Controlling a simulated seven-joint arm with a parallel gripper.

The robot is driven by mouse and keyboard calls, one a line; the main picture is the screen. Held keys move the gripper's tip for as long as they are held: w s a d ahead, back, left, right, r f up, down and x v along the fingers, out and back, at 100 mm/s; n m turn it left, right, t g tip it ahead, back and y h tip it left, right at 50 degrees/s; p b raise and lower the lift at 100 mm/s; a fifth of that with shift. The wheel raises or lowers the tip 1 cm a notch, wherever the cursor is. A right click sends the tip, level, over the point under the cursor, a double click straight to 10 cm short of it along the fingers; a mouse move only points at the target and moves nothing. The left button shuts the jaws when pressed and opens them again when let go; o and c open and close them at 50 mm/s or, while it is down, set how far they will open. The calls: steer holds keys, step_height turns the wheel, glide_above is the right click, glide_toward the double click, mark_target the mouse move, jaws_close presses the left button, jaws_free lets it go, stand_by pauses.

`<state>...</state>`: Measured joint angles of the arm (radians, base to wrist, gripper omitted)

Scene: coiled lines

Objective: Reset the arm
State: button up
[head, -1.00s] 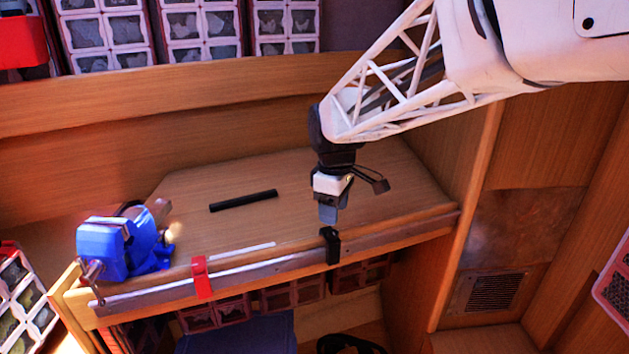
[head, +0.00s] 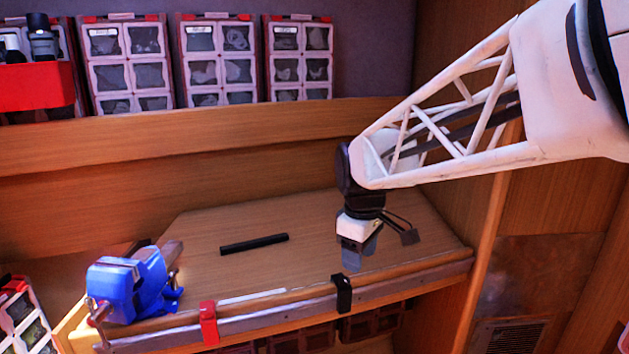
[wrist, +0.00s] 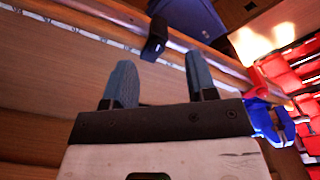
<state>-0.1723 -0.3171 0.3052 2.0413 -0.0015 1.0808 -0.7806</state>
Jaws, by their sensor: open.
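My gripper (head: 360,258) points down over the right part of the wooden workbench (head: 215,220), a little behind the black clip on its front rail. Its two grey fingers are apart with nothing between them. In the wrist view my gripper (wrist: 160,85) also shows open and empty, with the black clip (wrist: 155,38) beyond the fingertips. In the head view the black clip (head: 343,293) sits on the rail just below and left of the fingers, apart from them as far as I can tell.
A blue vise (head: 130,285) stands at the bench's left end. A black bar (head: 254,244) lies mid-bench. A red clip (head: 209,322) is on the front rail (head: 270,315). Drawer cabinets (head: 215,62) and a red bin (head: 35,87) stand on the shelf behind. The bench between bar and gripper is clear.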

steer(key=s+d+f+m+t, duration=0.1)
steer(key=s+d+m, duration=0.3)
steer(key=s, duration=0.7)
steer(key=s+d+f+m+t, duration=0.1)
steer(key=s+d+m, duration=0.4)
steer(key=s, duration=0.6)
steer(key=shift+s+d+f+m, duration=0.2)
steer(key=shift+f+m, duration=0.55)
steer(key=shift+m, duration=0.35)
